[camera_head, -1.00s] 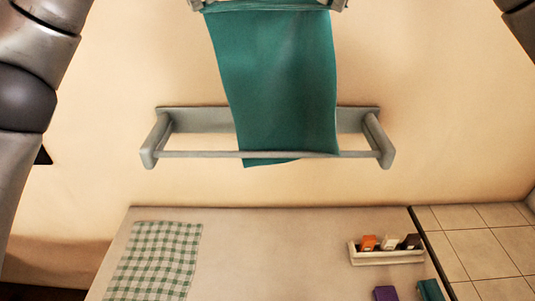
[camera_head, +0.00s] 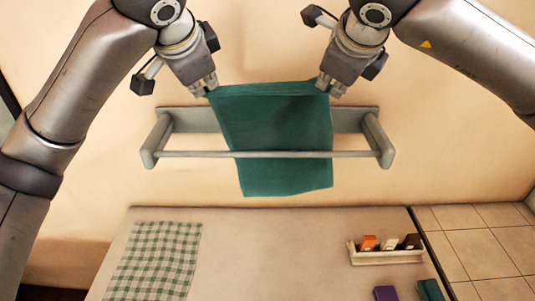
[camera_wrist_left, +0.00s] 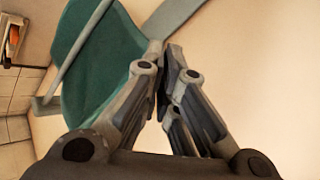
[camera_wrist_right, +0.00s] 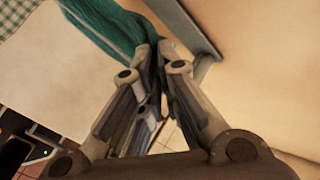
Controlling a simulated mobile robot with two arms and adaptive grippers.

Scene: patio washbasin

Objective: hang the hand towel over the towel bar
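The teal hand towel (camera_head: 275,120) hangs spread between my two grippers, held by its top corners. In the head view its lower part passes behind the front rail of the grey towel bar (camera_head: 200,154) and shows below it. Its top edge is above the rail. My left gripper (camera_head: 211,91) is shut on the top left corner; the left wrist view shows the towel (camera_wrist_left: 110,50) at its fingertips. My right gripper (camera_head: 321,88) is shut on the top right corner; the right wrist view shows the bunched towel (camera_wrist_right: 115,25) at its fingertips.
Below the bar is a pale counter (camera_head: 270,250) with a green checked cloth (camera_head: 155,260). A small tray (camera_head: 385,258) with upright items stands at the right. Purple (camera_head: 385,293) and teal (camera_head: 430,290) items lie near the front. The counter's middle is clear.

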